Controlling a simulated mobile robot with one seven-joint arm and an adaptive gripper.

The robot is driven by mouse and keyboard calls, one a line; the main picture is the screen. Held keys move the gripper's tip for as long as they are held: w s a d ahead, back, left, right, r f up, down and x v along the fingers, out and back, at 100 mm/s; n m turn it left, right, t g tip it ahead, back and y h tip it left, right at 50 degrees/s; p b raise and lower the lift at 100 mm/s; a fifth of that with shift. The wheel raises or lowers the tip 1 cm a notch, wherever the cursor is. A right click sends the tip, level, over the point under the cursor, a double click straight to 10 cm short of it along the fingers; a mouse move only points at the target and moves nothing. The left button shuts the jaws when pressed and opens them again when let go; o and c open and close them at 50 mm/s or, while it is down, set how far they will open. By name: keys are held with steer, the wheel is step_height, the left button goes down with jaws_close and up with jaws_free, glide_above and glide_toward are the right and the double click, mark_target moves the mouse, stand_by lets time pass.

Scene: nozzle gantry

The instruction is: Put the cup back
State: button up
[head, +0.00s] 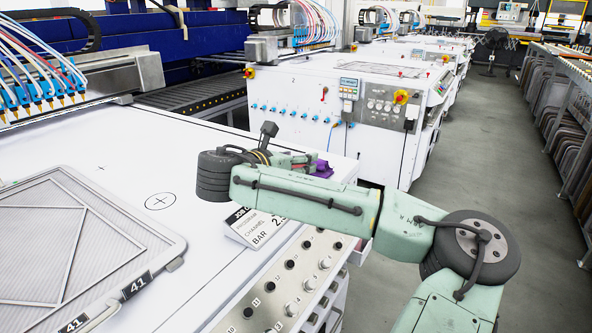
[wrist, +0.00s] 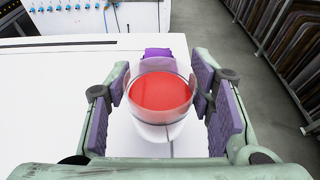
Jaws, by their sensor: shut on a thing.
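The cup (wrist: 158,98) is in the middle of the wrist view, clear-rimmed and filled with something red, its lower part pale. My gripper (wrist: 160,84) is shut on it, with purple-padded fingers on its left and right sides. The cup looks roughly upright; its base and the gap below it are hard to judge. A purple piece (wrist: 157,53) shows just behind the rim. In the head view my gripper (head: 312,166) is partly hidden behind my own green arm, near the white table's right edge, and the cup cannot be made out there.
The white table (head: 120,150) bears a black circle with a cross (head: 160,202) on a clear area. A framed screen (head: 70,255) lies at the left. A printed sign (head: 258,225) and knobs (head: 290,264) line the front edge. Another white machine (head: 300,105) stands behind.

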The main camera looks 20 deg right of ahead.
steer(key=shift+f+p, duration=0.3)
steer(key=shift+f, duration=1.4)
steer(key=shift+f, duration=0.1)
steer(key=shift+f, duration=0.15)
steer(key=o, duration=1.4)
steer(key=shift+r, duration=0.25)
steer(key=b+v, duration=0.2)
steer(key=v, duration=0.9)
steer(key=shift+s+a+r, duration=0.2)
steer(key=shift+s+a, duration=0.1)
steer(key=shift+a, duration=0.05)
steer(key=shift+s, duration=0.1)
